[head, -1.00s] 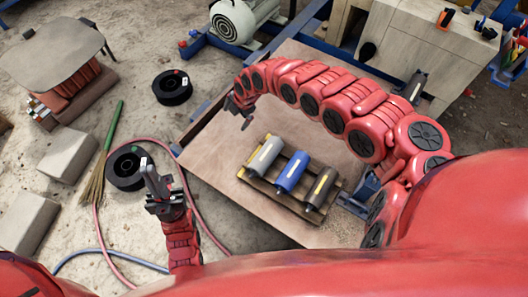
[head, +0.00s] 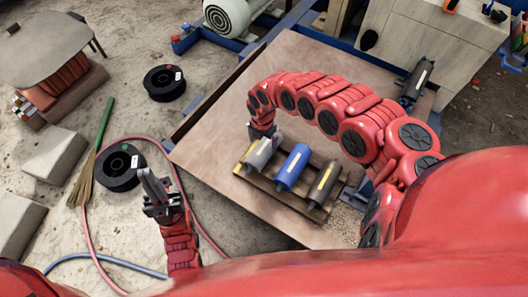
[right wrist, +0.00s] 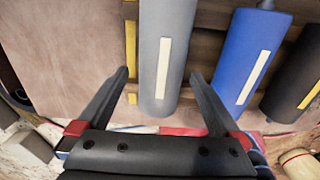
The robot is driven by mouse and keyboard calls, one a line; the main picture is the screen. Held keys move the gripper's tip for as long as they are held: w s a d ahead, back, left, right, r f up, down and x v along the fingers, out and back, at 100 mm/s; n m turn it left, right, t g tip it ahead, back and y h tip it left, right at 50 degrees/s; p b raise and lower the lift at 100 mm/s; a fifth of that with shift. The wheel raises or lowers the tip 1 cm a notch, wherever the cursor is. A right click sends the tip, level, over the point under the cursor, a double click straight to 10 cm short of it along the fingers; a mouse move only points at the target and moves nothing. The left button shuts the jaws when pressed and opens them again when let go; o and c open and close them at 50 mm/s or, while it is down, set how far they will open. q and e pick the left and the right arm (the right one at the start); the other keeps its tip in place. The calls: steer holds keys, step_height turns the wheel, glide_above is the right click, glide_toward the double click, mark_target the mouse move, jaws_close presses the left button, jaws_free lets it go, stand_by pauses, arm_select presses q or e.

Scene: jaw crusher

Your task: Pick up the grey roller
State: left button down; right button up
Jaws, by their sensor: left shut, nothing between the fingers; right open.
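The grey roller (head: 259,158) lies leftmost of three on a wooden rack (head: 268,188), with a pale strip along it. It also shows in the right wrist view (right wrist: 164,60). My right gripper (head: 263,130) is at the roller's far end, partly hiding it. In the right wrist view its open fingers (right wrist: 158,76) appear on either side of the grey roller's end, with gaps to both sides; their depth is hard to judge. The right finger is near the blue roller (head: 293,167). My left gripper (head: 151,186) is shut and empty, away from the rack.
A dark roller (head: 324,184) lies right of the blue one. The rack stands on a brown board (head: 215,150) with clear room to its left. Black spools (head: 119,167), a green-handled broom (head: 102,135) and a red hose (head: 86,225) lie on the ground at left.

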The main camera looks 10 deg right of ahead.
mark_target(264, 146)
step_height(264, 146, down, 5)
steer(key=shift+d+f+b, duration=0.1)
steer(key=shift+d+b, duration=0.05)
steer(key=shift+b, duration=0.9)
jaws_close()
